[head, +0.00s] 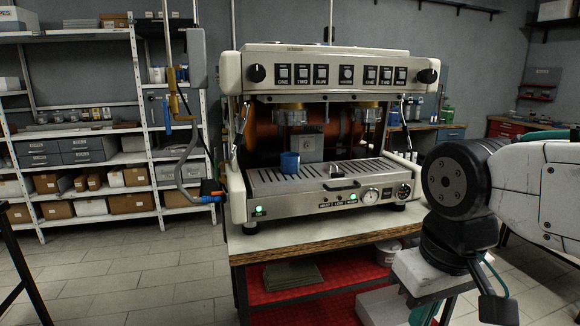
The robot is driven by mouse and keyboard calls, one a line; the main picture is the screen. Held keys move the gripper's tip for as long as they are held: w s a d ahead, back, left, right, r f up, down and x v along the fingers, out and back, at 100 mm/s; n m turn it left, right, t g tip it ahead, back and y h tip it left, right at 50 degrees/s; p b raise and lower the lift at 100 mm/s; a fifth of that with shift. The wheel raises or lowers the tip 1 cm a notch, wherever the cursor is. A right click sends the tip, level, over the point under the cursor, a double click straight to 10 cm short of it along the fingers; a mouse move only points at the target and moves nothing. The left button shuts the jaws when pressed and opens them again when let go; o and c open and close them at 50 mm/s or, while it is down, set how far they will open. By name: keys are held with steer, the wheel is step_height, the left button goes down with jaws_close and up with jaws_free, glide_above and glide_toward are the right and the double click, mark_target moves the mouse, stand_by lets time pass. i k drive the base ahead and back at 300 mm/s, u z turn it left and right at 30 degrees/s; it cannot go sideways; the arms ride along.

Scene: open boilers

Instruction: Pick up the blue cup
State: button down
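The blue cup (290,163) stands upright on the slatted drip tray (345,172) of a cream espresso machine (330,62), left of the tray's middle and below the left group head. My arm comes in from the right edge and bends down at a black joint. My gripper (455,287) is at the low right, in front of and to the right of the machine, well apart from the cup. Nothing visible covers the cup.
A dark-handled tool (342,185) lies on the tray, right of the cup. The machine stands on a wooden-topped table (310,242) with red shelves below. Metal shelves with boxes (75,145) stand at left. A pipe with a hose (180,150) rises left of the machine. Tiled floor is clear at left.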

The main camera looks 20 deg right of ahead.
mark_target(290, 161)
steer(key=u, duration=0.85)
steer(key=k, duration=1.1)
steer(key=u, duration=1.3)
steer(key=i, duration=1.3)
steer(key=z, duration=0.95)
steer(key=i, duration=0.65)
steer(key=z, duration=1.45)
steer(key=i, duration=0.85)
steer(key=z, duration=0.1)
